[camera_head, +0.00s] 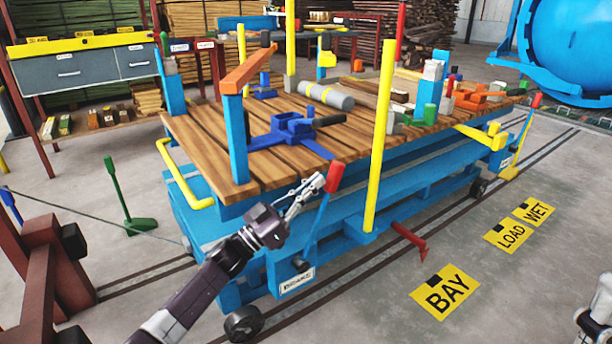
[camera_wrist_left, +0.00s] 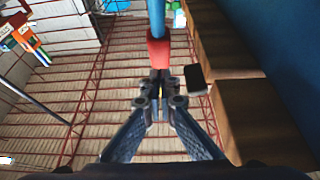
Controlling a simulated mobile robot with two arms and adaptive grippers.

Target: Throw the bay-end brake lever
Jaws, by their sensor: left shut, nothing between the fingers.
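The bay-end brake lever (camera_head: 318,222) is a blue bar with a red grip (camera_head: 334,178) at the near corner of the blue cart, above a white BRAKE label (camera_head: 297,281). It leans up to the right. My left gripper (camera_head: 319,181) is shut and empty, its fingertips close beside the grip on the left. In the left wrist view the red grip (camera_wrist_left: 158,50) is just beyond the shut fingertips (camera_wrist_left: 160,78); I cannot tell whether they touch. A grey piece of my right arm or gripper (camera_head: 594,322) shows at the lower right edge; its fingers are not clear.
The cart's wooden deck (camera_head: 205,150) carries clamps, a grey cylinder (camera_head: 327,95) and blocks. A yellow post (camera_head: 380,140) stands right of the lever, and a red pedal-like lever (camera_head: 410,240) sticks out low. The floor around the BAY sign (camera_head: 445,292) is clear.

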